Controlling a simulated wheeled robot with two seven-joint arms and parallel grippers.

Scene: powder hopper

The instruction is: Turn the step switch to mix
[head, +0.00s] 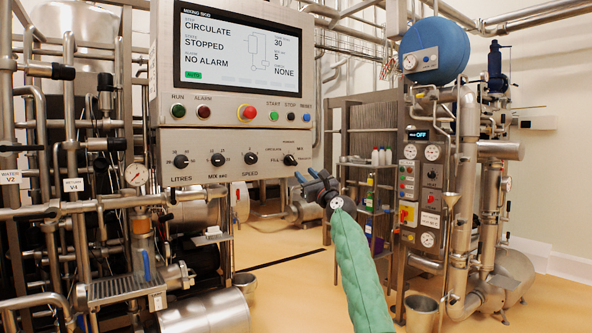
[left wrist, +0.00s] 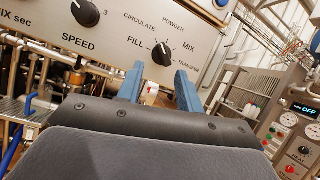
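The step switch (head: 290,160) is a black knob at the right end of the lower panel of the control box. In the left wrist view the switch (left wrist: 162,54) has the labels FILL, CIRCULATE, POWDER, MIX and TRANSFER around it. I cannot tell for sure which label its pointer faces. The screen (head: 240,50) reads CIRCULATE, STOPPED and NO ALARM. My left gripper (head: 305,174) is just below and right of the switch in the head view. In the left wrist view its blue fingers (left wrist: 160,72) are apart and empty, with the knob beyond the gap. My right gripper is out of view.
The speed knob (left wrist: 86,12) sits left of the switch. Push buttons (head: 290,116) line the box above the panel. Pipes and valves (head: 70,160) crowd the left. A column of controls (head: 431,190) with an OFF display stands at right. Open floor (head: 290,290) lies below.

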